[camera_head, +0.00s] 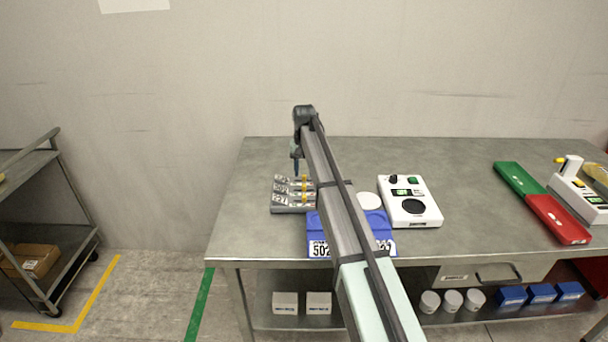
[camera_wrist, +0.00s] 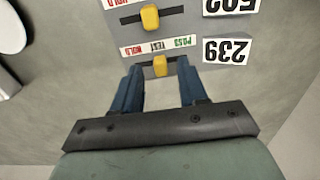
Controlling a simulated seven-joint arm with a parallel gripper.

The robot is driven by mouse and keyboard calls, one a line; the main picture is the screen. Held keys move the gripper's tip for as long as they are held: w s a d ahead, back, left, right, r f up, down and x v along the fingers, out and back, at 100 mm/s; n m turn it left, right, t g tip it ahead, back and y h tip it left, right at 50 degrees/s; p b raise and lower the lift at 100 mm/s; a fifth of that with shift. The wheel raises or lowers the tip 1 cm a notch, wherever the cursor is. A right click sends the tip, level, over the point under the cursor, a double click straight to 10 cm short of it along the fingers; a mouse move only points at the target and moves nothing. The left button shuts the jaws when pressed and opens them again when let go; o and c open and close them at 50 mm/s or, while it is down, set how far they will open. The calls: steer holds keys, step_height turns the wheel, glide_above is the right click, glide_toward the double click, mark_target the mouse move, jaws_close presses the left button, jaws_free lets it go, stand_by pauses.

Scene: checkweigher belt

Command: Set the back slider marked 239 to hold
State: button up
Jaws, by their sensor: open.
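The slider panel (camera_head: 293,209) is a grey block on the bench with three rows, each with a number plate and a yellow knob. The back row carries the plate 239 (camera_wrist: 230,51). Its yellow knob (camera_wrist: 160,66) stands near the TEST mark, in the middle between HOLD on the left and PASS on the right in the wrist view. My gripper (camera_wrist: 160,72) is open, its blue fingers on either side of that knob in the picture. Contact cannot be told. In the head view my gripper (camera_head: 297,165) is at the panel's back edge.
The row marked 502, with its own yellow knob (camera_wrist: 150,17), lies close by. A blue tray (camera_head: 313,226) stands in front of the panel, partly behind my arm. A white scale-like device (camera_head: 425,214) and a white disc (camera_head: 369,201) are to the right.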

mark_target(304, 178)
steer(key=shift+f, duration=1.1)
jaws_close()
